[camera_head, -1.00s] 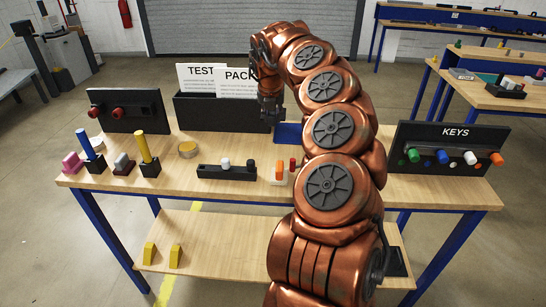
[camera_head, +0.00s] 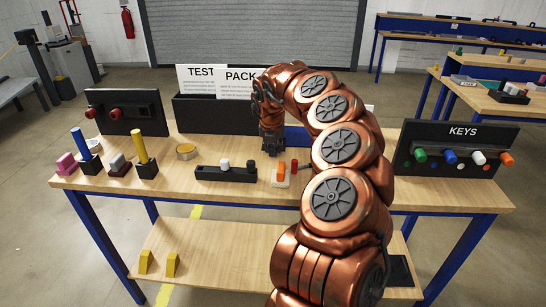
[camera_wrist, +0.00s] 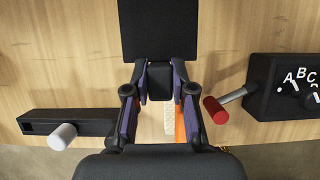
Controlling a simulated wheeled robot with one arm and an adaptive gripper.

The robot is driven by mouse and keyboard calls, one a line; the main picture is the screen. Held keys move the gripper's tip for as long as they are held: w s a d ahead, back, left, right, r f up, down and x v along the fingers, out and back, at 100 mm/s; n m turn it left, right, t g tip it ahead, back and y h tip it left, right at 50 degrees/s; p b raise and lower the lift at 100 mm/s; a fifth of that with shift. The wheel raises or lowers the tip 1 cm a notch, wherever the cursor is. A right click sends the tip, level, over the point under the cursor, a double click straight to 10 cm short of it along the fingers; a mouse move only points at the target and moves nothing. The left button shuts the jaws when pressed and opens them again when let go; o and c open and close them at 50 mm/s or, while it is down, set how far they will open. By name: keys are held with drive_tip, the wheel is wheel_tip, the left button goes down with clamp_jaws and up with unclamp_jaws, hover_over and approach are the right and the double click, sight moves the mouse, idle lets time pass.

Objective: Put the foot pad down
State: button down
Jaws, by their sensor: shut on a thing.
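My gripper (camera_wrist: 160,82) is over the front middle of the workbench (camera_head: 330,190), pointing down. In the wrist view its fingers are shut on a small dark block joined to a flat black square (camera_wrist: 158,28). This appears to be the foot pad, though its shape is partly hidden by the fingers. In the head view my gripper (camera_head: 271,150) hides most of what it holds. I cannot tell whether the held piece touches the tabletop.
Near my gripper are an orange switch on a white base (camera_head: 281,173), a red-handled lever (camera_wrist: 215,110) on a black lettered box (camera_wrist: 285,88), and a black slider block (camera_head: 226,173) with a white knob. The KEYS rack (camera_head: 455,148) stands right. A black square (camera_head: 402,272) lies on the lower shelf.

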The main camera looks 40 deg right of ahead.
sight(273, 165)
drive_tip(key=shift+f, duration=2.2)
drive_tip(key=c, duration=1)
unclamp_jaws()
drive_tip(key=shift+f, duration=0.1)
drive_tip(key=b+v, duration=0.1)
drive_tip(key=v, duration=1.1)
drive_tip(key=shift+d, duration=0.1)
